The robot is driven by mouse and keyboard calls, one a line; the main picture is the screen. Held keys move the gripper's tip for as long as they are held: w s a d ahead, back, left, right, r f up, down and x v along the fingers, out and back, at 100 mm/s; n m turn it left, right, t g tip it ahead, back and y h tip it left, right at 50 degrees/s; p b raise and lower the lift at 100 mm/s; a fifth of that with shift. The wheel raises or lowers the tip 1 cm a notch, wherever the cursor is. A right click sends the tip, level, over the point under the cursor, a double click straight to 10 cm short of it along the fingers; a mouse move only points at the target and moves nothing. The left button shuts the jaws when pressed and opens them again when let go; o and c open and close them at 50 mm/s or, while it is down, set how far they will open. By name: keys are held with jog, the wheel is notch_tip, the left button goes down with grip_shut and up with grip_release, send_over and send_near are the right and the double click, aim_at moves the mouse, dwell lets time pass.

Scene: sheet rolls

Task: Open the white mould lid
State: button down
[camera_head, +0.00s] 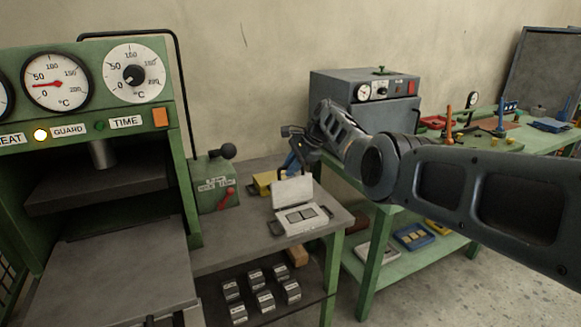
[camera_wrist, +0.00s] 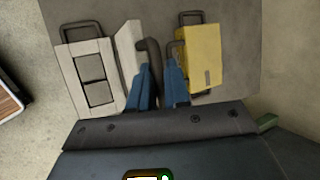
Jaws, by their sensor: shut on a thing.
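The white mould (camera_head: 301,223) lies on the grey bench top, its base with two dark square plates facing up. Its white lid (camera_head: 292,190) is raised and stands steeply up at the back edge. In the wrist view the mould base (camera_wrist: 68,69) is at left and the lid (camera_wrist: 130,48) shows nearly edge-on beside it. My gripper (camera_head: 294,162) is at the top of the lid. In the wrist view its blue fingers (camera_wrist: 158,82) are shut on the lid's dark handle (camera_wrist: 150,60), which the fingers partly hide.
A yellow mould (camera_wrist: 204,55) lies close to the right of my fingers in the wrist view, behind the lid in the head view (camera_head: 264,178). A green box with a red lever (camera_head: 215,187) stands left of the white mould. The green press (camera_head: 183,185) is further left.

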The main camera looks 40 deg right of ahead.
jog(key=shift+s+f, duration=0.2)
jog(key=shift+f, duration=0.35)
jog(key=c, duration=1.2)
grip_release()
jog(key=shift+o, duration=0.2)
jog(key=p+v, duration=0.1)
jog(key=v, duration=0.7)
jog(key=shift+w+r, duration=0.3)
jog(key=shift+r, duration=0.1)
